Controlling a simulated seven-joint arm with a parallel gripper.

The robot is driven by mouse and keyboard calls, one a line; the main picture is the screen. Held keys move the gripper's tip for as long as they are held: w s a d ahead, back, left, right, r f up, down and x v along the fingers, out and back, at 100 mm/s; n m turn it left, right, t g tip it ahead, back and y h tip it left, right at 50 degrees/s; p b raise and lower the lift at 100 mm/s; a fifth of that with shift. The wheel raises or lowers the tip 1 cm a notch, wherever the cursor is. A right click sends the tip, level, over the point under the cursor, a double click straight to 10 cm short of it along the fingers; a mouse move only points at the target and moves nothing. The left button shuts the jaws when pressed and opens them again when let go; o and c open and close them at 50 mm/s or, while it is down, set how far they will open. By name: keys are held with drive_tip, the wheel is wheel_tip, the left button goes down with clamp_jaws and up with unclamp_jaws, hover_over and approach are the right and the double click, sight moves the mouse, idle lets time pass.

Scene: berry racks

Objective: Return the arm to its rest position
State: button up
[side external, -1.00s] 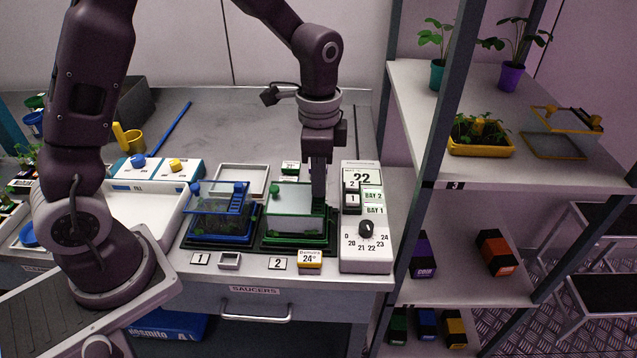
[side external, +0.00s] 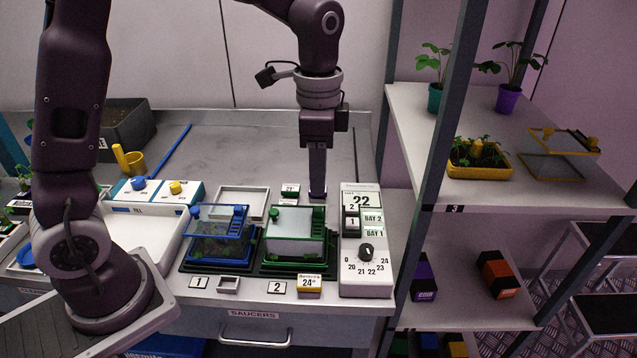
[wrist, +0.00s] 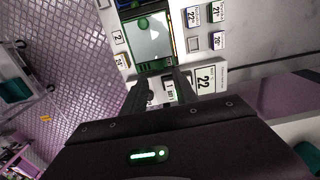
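My gripper (side external: 317,194) points straight down, above the bench just behind and right of the green-framed box (side external: 293,223). It looks clear of the box. In the wrist view my gripper (wrist: 162,84) has its two fingers apart, with nothing held between them. The green-framed box has a pale top and also shows in the wrist view (wrist: 152,45). My forearm is raised and bent over the bench.
A blue-framed box (side external: 219,234) stands left of the green one. The white dial unit (side external: 366,275) showing 22 stands to the right. A shelf rack (side external: 550,195) rises further right. The bench's back (side external: 245,150) is mostly clear, with a blue rod (side external: 174,148).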

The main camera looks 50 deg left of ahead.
drive_tip(key=s+a+r+n+t, duration=0.1)
drive_tip(key=s+r+n, duration=0.3)
drive_tip(key=s, duration=0.6)
drive_tip(key=s+a+r+n+t, duration=0.1)
drive_tip(key=s+r+n+t, duration=0.3)
drive_tip(key=s, duration=0.6)
drive_tip(key=shift+s+n+t, duration=0.3)
drive_tip(key=shift+s+n, duration=0.1)
drive_tip(key=shift+n, duration=0.1)
